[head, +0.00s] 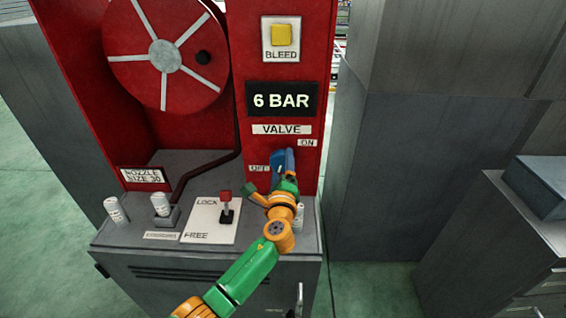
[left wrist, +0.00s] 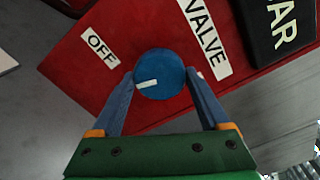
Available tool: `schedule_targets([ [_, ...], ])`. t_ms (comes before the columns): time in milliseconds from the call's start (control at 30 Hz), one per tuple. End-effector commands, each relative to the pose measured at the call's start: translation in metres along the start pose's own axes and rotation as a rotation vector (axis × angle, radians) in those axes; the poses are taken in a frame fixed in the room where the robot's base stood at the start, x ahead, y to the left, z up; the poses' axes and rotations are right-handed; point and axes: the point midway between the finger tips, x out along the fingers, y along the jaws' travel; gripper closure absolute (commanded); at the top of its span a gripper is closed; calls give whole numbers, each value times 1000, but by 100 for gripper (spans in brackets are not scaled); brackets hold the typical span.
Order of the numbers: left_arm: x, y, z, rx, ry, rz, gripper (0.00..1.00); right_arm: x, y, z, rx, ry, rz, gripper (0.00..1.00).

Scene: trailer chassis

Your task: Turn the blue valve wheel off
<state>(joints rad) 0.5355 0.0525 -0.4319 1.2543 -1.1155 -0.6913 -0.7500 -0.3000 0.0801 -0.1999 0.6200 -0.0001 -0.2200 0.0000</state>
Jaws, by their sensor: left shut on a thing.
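The blue valve wheel (left wrist: 160,75) is a round knob on the red panel. Its white mark points left and slightly down in the left wrist view, below the direction of the OFF label (left wrist: 101,48). My left gripper (left wrist: 161,77) is shut on the wheel, with one finger on each side of its rim. In the head view my left gripper (head: 284,161) is at the panel between the OFF label (head: 259,168) and the ON label (head: 307,143). There its fingers largely hide the wheel. My right gripper is not in view.
Above the wheel are the VALVE label (head: 282,129), the 6 BAR display (head: 282,101) and the yellow BLEED button (head: 281,36). A red LOCK/FREE lever (head: 226,205) stands left of my left gripper. Grey cabinets (head: 390,170) stand to the right, across a gap.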

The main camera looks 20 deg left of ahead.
Motion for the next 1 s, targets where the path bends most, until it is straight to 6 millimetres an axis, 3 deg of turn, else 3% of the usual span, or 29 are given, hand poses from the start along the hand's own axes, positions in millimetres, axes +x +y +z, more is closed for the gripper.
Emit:
schedule_targets([
  [33, 2, -8, 6, 42, -9, -13, 77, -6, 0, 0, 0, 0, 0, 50],
  [500, 2, -7, 5, 430, -10, -10, 77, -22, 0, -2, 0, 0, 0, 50],
  [1000, 1, -5, 3, 605, -10, -9, 77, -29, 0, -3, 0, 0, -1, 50],
])
